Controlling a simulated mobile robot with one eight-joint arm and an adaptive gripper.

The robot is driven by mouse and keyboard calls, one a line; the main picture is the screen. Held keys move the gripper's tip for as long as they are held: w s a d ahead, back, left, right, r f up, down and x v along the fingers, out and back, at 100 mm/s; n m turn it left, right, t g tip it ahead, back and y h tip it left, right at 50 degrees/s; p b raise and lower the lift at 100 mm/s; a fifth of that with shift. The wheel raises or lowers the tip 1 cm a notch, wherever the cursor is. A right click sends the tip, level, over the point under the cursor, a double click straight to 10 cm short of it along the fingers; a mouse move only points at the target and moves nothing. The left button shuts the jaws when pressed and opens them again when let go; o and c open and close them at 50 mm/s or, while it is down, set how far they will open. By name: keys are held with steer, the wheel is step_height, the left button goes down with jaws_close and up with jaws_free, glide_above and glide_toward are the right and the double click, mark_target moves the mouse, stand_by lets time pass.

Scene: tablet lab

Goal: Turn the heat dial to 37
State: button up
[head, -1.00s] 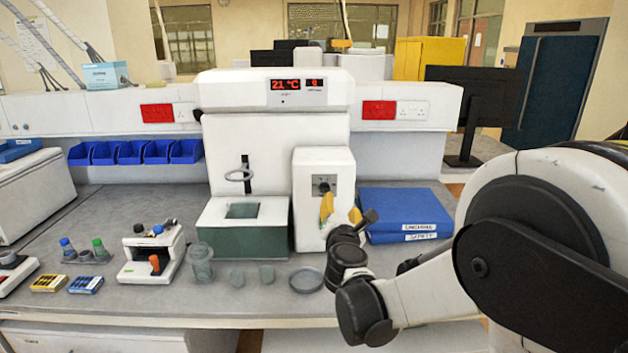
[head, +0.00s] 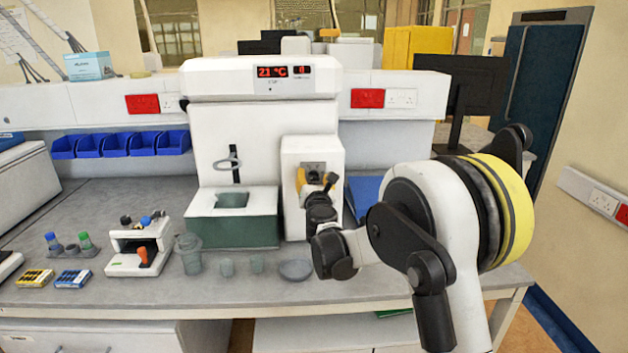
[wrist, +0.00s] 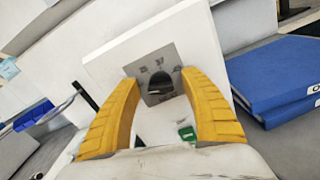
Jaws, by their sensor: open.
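The heat dial is a dark round knob (wrist: 160,84) on a grey plate (wrist: 152,68) on the front of a white box (head: 312,225). In the wrist view it sits between and just beyond the two yellow fingers. My gripper (wrist: 163,108) is open, with one finger to each side of the dial; contact cannot be told. In the head view my gripper (head: 313,183) is in front of the plate and hides most of the dial. The red display (head: 272,72) above reads 21 °C. The dial's exact pointing is unclear.
Blue binders (wrist: 275,75) lie to the right of the white box. A green-based unit (head: 232,230) with a ring stand is to its left. A shallow dish (head: 296,269) and small cups (head: 227,267) stand in front. Open bench (head: 120,200) lies further left.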

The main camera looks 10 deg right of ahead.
jaws_close()
steer(key=shift+m, duration=0.3)
steer(key=m, duration=0.4)
steer(key=shift+d, duration=0.1)
steer(key=m, duration=0.5)
steer(key=shift+m, duration=0.4)
steer(key=m, duration=0.4)
steer(key=shift+f+m, duration=0.15)
steer(key=shift+m, duration=0.15)
steer(key=m, duration=0.4)
steer(key=shift+m, duration=0.4)
